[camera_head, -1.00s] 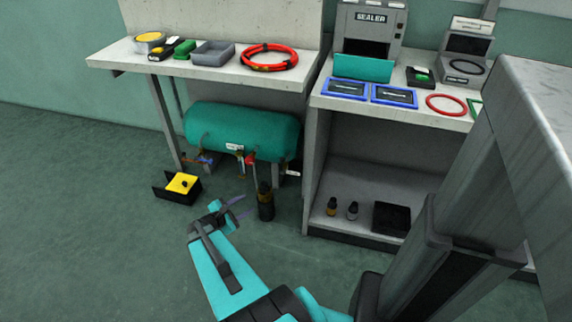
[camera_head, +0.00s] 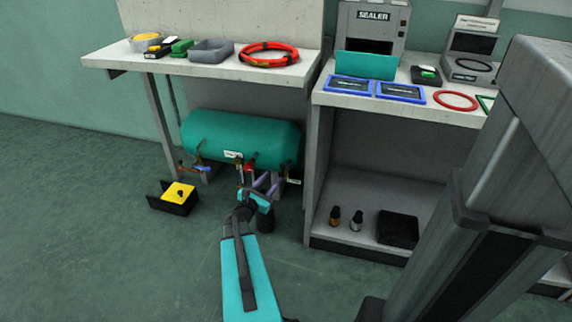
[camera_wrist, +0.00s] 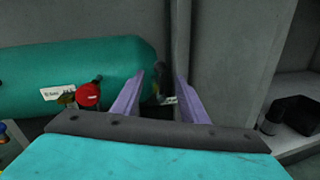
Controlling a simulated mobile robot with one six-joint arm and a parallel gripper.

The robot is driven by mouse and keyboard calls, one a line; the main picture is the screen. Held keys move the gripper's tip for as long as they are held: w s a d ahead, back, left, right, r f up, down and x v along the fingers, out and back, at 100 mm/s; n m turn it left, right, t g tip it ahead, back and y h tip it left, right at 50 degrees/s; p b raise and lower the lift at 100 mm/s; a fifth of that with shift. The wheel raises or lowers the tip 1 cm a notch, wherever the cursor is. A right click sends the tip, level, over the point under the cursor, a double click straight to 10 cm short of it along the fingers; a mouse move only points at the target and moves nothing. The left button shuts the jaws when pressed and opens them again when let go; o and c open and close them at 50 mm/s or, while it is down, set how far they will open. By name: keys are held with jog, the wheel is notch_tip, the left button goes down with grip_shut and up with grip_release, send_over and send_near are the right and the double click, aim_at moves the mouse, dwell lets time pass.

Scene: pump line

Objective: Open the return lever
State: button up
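A teal tank (camera_head: 240,135) lies under the left bench with small valves along its underside. A blue handle (camera_head: 190,168) is at its left and a red handle (camera_head: 249,167) is nearer the middle. The red one also shows in the wrist view (camera_wrist: 88,95), left of my fingers. A small white tag (camera_wrist: 170,100) shows between my fingers beside a dark fitting at the tank's right end. I cannot read which part is the return lever. My gripper (camera_head: 267,182) is in front of the tank's right underside. In the wrist view its purple fingers (camera_wrist: 160,80) are apart, with nothing visibly gripped.
A black box with a yellow top (camera_head: 177,197) is on the floor to the left. The grey cabinet wall (camera_head: 312,165) stands close on the right. The floor at front left is clear.

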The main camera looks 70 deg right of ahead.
jog(key=shift+d, duration=0.1)
jog(key=d+b, duration=0.1)
jog(key=d, duration=0.3)
jog(key=s+d+b, duration=0.1)
jog(key=d, duration=0.4)
jog(key=s+d+b, duration=0.1)
jog(key=d, duration=0.3)
jog(key=shift+d, duration=0.25)
